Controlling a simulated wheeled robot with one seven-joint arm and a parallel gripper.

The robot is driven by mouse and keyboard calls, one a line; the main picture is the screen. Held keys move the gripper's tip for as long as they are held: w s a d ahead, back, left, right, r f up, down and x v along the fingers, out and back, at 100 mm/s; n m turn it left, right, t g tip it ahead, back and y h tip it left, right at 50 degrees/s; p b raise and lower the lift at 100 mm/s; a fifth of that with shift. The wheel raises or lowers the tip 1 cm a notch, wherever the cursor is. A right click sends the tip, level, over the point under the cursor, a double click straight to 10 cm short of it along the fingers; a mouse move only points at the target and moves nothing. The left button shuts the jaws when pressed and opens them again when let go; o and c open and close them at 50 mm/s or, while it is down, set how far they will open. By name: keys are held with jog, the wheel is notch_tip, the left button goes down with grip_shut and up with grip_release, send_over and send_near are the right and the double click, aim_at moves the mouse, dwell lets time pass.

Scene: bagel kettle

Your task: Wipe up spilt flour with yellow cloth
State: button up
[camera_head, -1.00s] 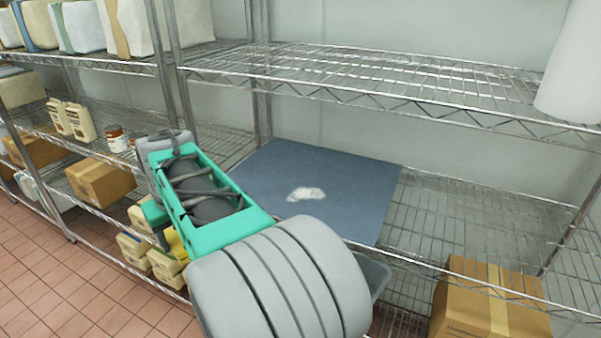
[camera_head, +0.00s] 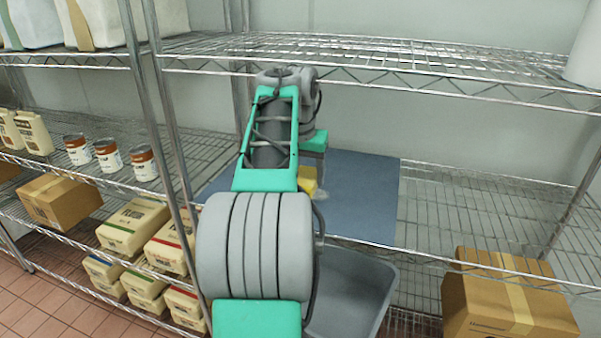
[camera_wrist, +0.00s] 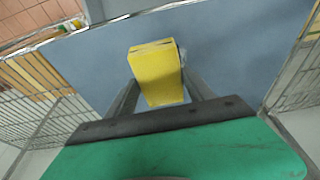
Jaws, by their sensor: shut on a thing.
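The yellow cloth (camera_head: 307,182) is a folded block held in my gripper (camera_wrist: 160,88), which is shut on it; in the wrist view the cloth (camera_wrist: 157,68) sits between the two fingers. It is over the blue mat (camera_head: 362,195) on the middle shelf, close to the spilt flour (camera_head: 320,193). Only a small pale part of the flour shows beside the cloth; the rest is hidden. I cannot tell whether the cloth touches the mat.
The upper wire shelf (camera_head: 400,72) runs above my arm. A shelf post (camera_head: 165,110) stands to the left. A grey bin (camera_head: 350,285) and a cardboard box (camera_head: 508,295) are below. The wire shelf right of the mat (camera_head: 460,205) is empty.

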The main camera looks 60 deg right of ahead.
jog(key=shift+s+d+r+b, duration=0.15)
jog(key=shift+s+b, duration=0.1)
jog(key=shift+b, duration=0.1)
notch_tip(320, 180, down, 6)
jog(key=b, duration=0.5)
jog(key=shift+s+r, duration=0.1)
jog(key=shift+r, duration=0.1)
jog(key=shift+f+b, duration=1.05)
